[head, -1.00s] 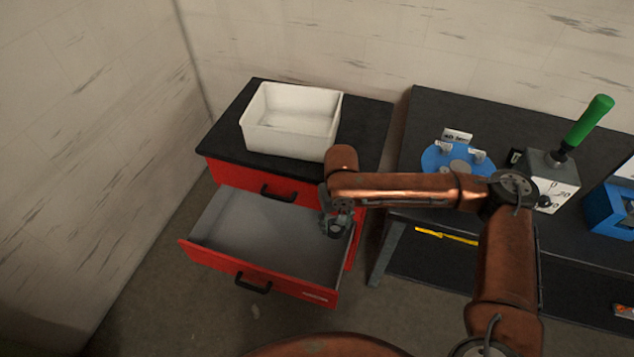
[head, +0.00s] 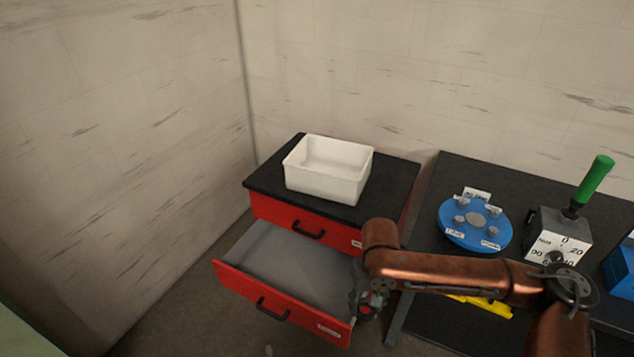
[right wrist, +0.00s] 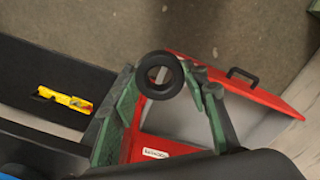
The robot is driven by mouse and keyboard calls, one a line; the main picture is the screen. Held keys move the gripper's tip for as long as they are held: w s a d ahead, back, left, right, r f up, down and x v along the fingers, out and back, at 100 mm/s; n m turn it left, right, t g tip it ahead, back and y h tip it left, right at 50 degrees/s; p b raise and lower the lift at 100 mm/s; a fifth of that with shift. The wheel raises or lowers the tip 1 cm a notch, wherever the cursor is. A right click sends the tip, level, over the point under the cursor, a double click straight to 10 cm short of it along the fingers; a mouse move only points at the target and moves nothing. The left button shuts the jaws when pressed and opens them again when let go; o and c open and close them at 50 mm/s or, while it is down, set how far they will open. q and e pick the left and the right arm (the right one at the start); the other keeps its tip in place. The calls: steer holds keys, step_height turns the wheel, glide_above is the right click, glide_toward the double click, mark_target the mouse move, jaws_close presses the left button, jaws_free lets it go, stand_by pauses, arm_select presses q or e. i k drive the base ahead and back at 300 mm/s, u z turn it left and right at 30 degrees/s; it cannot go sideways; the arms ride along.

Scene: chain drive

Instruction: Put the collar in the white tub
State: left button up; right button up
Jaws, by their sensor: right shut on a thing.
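The white tub (head: 327,169) stands upright on the black top of the red drawer cabinet in the head view. No collar shows in it from here, though part of its floor is hidden by the front wall. My right gripper (head: 370,304) is over the right end of the open drawer, lower than the tub and to its right. In the right wrist view my right gripper (right wrist: 165,82) is shut on a dark ring, the collar (right wrist: 150,88), held at the fingertips. My left gripper is not in view.
The lower drawer (head: 290,262) is pulled out and looks empty. A workbench on the right holds a blue disc (head: 459,238) with pegs and a grey box with a green handle (head: 594,180). A yellow thing (right wrist: 66,98) lies lower down by the bench.

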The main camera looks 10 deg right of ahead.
mark_target(334, 172)
steer(key=u, duration=0.55)
steer(key=i, duration=0.55)
steer(key=u, duration=0.4)
